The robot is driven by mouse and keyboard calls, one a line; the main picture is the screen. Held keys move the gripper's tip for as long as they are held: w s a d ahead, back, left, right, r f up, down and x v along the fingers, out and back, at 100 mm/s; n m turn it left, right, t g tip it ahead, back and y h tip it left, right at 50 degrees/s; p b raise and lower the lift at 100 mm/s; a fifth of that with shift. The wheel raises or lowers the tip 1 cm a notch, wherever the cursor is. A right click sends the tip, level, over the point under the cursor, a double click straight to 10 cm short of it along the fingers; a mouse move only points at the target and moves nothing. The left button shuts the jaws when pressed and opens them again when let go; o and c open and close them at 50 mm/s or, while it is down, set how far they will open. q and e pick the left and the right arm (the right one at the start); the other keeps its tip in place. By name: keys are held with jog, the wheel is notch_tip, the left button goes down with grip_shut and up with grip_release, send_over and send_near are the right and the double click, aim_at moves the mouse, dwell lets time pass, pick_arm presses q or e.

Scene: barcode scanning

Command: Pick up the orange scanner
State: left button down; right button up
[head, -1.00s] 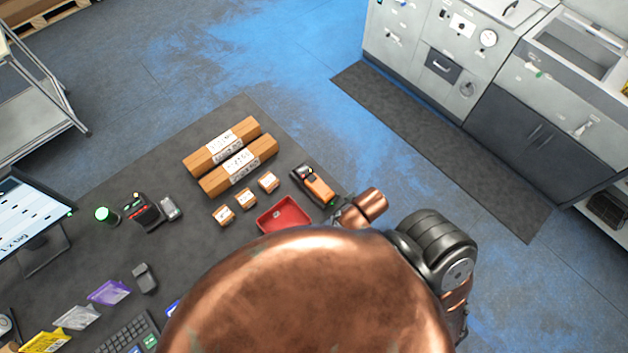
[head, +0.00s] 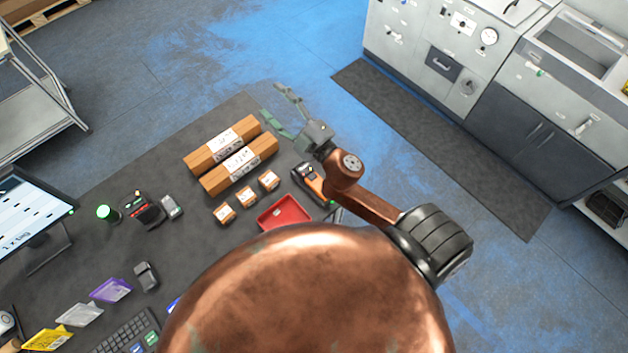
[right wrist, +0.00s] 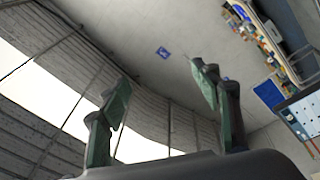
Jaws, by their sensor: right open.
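The orange scanner (head: 311,181) lies on the dark table near its right edge, in the head view. It is orange and black, and my right arm partly covers it. My right gripper (head: 278,110) is open and empty, with its green fingers spread above the table's far corner, beyond the scanner. In the right wrist view its two fingers (right wrist: 165,105) stand wide apart with nothing between them. That view looks at walls and ceiling, and the scanner does not show there. My left gripper is not in view.
A red tray (head: 284,213) sits just left of the scanner. Two long brown boxes (head: 222,143) and several small boxes (head: 246,197) lie further left. A monitor (head: 30,215), keyboard (head: 128,333) and black device (head: 143,209) occupy the table's left part. My copper-coloured body hides the near table.

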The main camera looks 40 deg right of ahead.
jog(key=s+a+n+g+y, duration=0.35)
jog(key=a+n+y, duration=0.25)
jog(key=a+n, duration=0.25)
jog(key=s+a+n+g+y, duration=0.2)
jog(key=a+n+g+y, duration=0.4)
jog(key=a, duration=0.3)
jog(key=n+g+h, duration=1)
jog(key=g+h, duration=0.1)
jog(key=h, duration=0.4)
send_over(318, 184)
jog(key=shift+m+t, duration=0.25)
jog(key=f, duration=2.8)
jog(key=shift+d, duration=0.2)
jog(key=shift+d+f, duration=0.2)
jog(key=shift+f, duration=0.15)
jog(key=shift+f+p, duration=0.35)
jog(key=shift+f, duration=0.55)
jog(key=f, duration=0.1)
jog(key=f+p, duration=0.1)
jog(key=f, duration=0.2)
jog(key=shift+a+f+p, duration=0.1)
jog(key=shift+a+p, duration=0.2)
jog(key=shift+p, duration=0.05)
jog(key=shift+f, duration=0.55)
jog(key=c, duration=1.5)
